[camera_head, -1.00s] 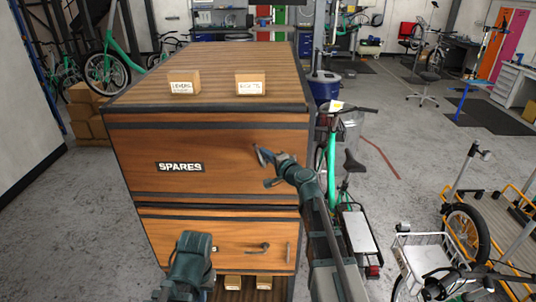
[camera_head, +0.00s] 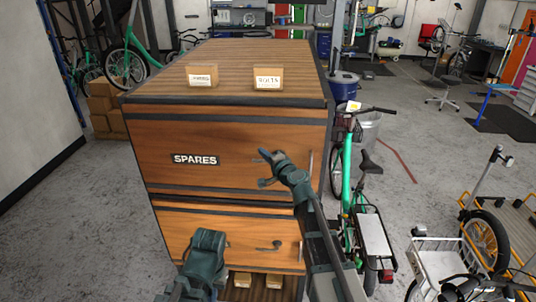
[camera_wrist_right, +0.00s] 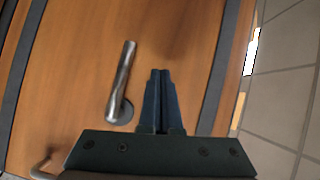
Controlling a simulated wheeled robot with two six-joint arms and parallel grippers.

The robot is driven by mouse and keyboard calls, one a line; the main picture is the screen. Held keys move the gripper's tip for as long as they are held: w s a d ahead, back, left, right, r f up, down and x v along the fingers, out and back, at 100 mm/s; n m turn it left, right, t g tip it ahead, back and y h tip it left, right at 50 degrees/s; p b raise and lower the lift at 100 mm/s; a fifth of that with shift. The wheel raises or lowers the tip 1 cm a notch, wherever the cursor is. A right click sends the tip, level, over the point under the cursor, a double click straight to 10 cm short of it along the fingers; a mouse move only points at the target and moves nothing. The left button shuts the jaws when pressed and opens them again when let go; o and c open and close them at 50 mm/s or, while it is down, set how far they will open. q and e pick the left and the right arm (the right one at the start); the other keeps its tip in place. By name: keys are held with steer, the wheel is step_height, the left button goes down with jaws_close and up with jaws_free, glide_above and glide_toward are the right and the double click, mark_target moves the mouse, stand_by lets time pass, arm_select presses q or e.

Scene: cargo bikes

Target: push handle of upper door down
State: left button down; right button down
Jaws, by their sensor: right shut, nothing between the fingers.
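The upper door (camera_head: 225,138) is the brown wooden front with the SPARES label on the cabinet. Its lever handle (camera_wrist_right: 119,88) is a metal lever in the right wrist view, just left of my right gripper's fingers. In the head view it is mostly hidden behind my right gripper (camera_head: 263,153). In the wrist view the right fingers (camera_wrist_right: 160,74) are shut and empty, beside the lever with a small gap in the picture; I cannot tell their depth. My left gripper (camera_head: 208,245) is low in front of the lower door, and its fingers are not clear.
The lower door (camera_head: 180,228) has its own lever (camera_head: 270,245). A vertical bar (camera_head: 309,163) is at the upper door's right side. Two small boxes stand on the cabinet top (camera_head: 240,60). A green bike (camera_head: 347,165) stands close on the right; open floor is left.

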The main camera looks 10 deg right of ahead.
steer(key=shift+w+a+f+n+g+h+p, duration=0.1)
steer(key=shift+a+f+n+g+h+p, duration=0.2)
steer(key=shift+f+n, duration=0.2)
steer(key=shift+w+a+f+n+g+h+p, duration=0.1)
steer(key=shift+a+f+n+g+h+p, duration=0.15)
steer(key=shift+a+f+n+p, duration=0.2)
steer(key=shift+d+f, duration=0.1)
steer(key=shift+s, duration=0.1)
steer(key=p+v, duration=0.3)
steer(key=v, duration=1)
steer(key=shift+s, duration=0.25)
steer(key=shift+d, duration=0.1)
